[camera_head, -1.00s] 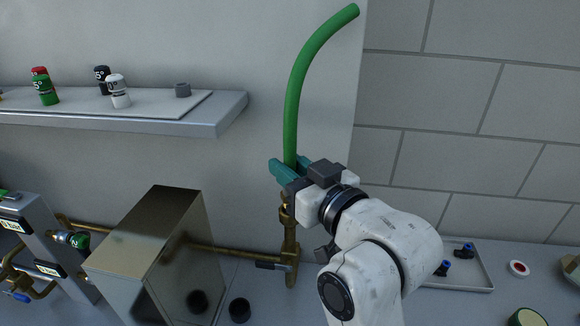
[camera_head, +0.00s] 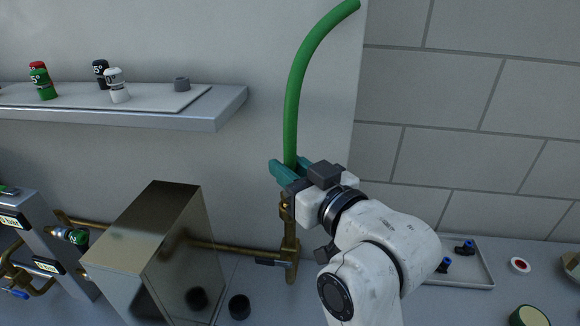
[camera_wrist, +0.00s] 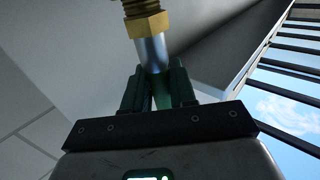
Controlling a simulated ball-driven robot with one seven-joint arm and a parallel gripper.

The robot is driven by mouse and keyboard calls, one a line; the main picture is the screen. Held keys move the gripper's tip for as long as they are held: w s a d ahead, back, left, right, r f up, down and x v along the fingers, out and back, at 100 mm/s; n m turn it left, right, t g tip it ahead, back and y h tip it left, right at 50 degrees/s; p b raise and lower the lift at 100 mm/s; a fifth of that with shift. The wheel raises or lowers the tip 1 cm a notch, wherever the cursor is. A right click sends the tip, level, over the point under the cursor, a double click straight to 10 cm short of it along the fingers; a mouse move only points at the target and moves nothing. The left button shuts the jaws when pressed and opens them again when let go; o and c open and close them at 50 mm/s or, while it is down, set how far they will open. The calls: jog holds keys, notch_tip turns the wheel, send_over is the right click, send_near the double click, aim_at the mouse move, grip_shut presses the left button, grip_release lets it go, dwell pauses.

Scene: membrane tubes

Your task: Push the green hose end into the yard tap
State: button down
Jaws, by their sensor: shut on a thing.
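The green hose (camera_head: 293,110) stands upright above my gripper and bends to the right at its top. My gripper (camera_head: 291,170) is shut on it near its lower end, with a teal finger on either side. The brass yard tap (camera_head: 290,243) stands directly below the gripper against the wall. In the wrist view, a brass nut (camera_wrist: 147,24) and a silver cylinder (camera_wrist: 152,53) line up with the gap between the fingers (camera_wrist: 160,80). The hose's lower end is hidden by the fingers, and I cannot tell how far it overlaps the silver part.
A metal box (camera_head: 150,240) stands left of the tap, with a brass pipe running behind it. A black cup (camera_head: 239,307) sits low on the bench. A tray (camera_head: 480,275) of small fittings lies at right.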

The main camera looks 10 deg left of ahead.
jog(key=shift+f+b, duration=0.4)
jog(key=shift+f, duration=0.35)
jog(key=c, duration=0.8)
grip_release()
jog(key=b+v, duration=0.2)
jog(key=v, duration=0.8)
jog(key=shift+s+d+b, duration=0.25)
jog(key=shift+s+b, duration=0.05)
jog(key=shift+b, duration=0.05)
